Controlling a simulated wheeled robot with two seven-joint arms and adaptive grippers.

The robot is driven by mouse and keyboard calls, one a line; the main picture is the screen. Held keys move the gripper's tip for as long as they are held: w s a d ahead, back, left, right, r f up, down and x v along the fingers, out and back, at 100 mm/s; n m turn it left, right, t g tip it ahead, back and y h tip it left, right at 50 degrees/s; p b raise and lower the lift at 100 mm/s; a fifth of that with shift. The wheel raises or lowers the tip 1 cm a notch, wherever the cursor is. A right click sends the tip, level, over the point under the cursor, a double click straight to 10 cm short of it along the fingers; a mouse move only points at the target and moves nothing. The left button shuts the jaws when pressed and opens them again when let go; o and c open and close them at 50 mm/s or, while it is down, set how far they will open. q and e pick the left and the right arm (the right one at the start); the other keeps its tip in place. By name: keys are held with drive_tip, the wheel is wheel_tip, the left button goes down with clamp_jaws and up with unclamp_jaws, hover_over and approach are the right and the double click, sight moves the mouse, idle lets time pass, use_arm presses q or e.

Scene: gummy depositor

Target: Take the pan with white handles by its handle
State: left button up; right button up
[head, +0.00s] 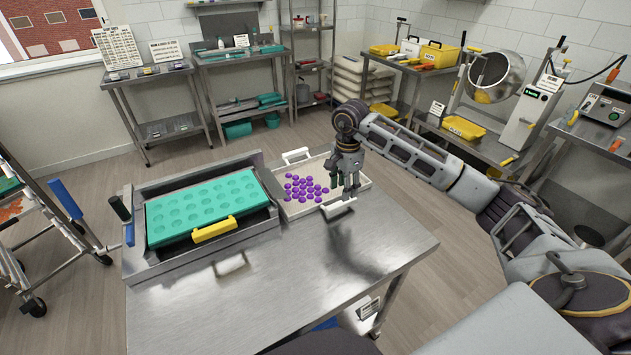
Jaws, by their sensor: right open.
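The pan with white handles (296,211) lies on the steel table, right of the depositor. It holds several purple gummies (304,188). One white handle (339,208) is at its near side and the other white handle (295,156) is at its far side. My right gripper (345,194) is over the pan's right part, fingers pointing down, just above and behind the near handle. It is open with nothing seen between its fingers. Whether a finger touches the handle or pan, I cannot tell. My left gripper is not in view.
A depositor with a teal mould (205,205) and a yellow handle (214,229) fills the table's left part. A wheeled rack (50,245) stands at the left. Benches with tools line the back and right.

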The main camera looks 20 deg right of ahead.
sight(341, 202)
drive_tip(key=shift+f, duration=0.95)
drive_tip(key=shift+s+a+f+p, duration=0.15)
drive_tip(key=shift+f+p, duration=0.1)
drive_tip(key=shift+f, duration=0.5)
drive_tip(key=shift+s+a+f+p, duration=0.1)
drive_tip(key=shift+a+f+p, duration=0.1)
drive_tip(key=shift+f, duration=0.55)
drive_tip(key=shift+w+d+f, duration=0.1)
drive_tip(key=shift+f, duration=1)
clamp_jaws()
